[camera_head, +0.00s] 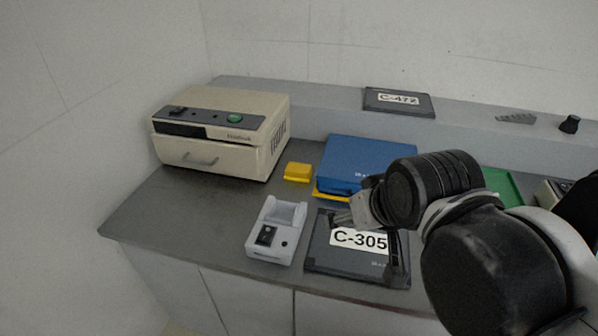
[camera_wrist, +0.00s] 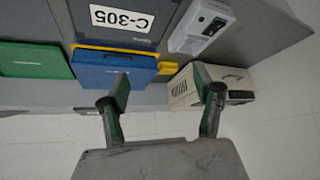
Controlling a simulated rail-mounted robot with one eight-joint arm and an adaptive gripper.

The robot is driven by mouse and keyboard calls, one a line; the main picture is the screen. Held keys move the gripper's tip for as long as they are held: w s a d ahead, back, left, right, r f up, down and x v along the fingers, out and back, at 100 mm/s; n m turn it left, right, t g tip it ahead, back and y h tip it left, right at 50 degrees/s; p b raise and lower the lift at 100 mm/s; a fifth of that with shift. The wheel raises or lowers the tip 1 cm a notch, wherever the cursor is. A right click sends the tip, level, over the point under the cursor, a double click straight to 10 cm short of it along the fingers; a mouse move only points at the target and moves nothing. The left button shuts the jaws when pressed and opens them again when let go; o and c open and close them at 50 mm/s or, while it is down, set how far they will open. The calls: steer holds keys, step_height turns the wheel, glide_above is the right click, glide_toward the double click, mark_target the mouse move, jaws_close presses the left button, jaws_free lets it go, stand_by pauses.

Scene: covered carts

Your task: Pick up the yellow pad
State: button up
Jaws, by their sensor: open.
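A small yellow block (camera_head: 298,172), which looks like the yellow pad, lies on the grey counter between the beige box and the blue case. It also shows in the wrist view (camera_wrist: 168,68), beside the blue case. Another flat yellow piece (camera_head: 330,197) shows under the front edge of the blue case (camera_head: 366,161); most of it is hidden. My gripper (camera_head: 347,215) is above the counter near the black C-305 case, to the right of and nearer than the yellow block. In the wrist view its two fingers (camera_wrist: 161,92) are apart, with nothing between them.
A beige box (camera_head: 222,130) with a green button stands at the back left. A white-grey device (camera_head: 277,231) and the black C-305 case (camera_head: 340,262) are in front. A green case (camera_head: 499,186) lies right. The C-472 case (camera_head: 399,103) lies on the raised ledge. The left counter is clear.

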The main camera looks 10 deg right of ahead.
steer(key=shift+o, duration=0.4)
steer(key=shift+w, duration=0.1)
steer(key=w+r+n+g, duration=0.1)
steer(key=w+r+n, duration=0.25)
steer(key=w, duration=0.55)
steer(key=n+g+y+b, duration=0.2)
steer(key=n+g+y, duration=0.2)
steer(key=n, duration=0.5)
glide_above(299, 167)
steer(key=s+d, duration=0.3)
steer(key=d, duration=0.1)
step_height(299, 167, down, 15)
steer(key=x, duration=0.4)
steer(key=b+x, duration=0.1)
steer(key=x, duration=0.8)
steer(key=shift+w+r, duration=0.1)
steer(key=shift+w, duration=0.2)
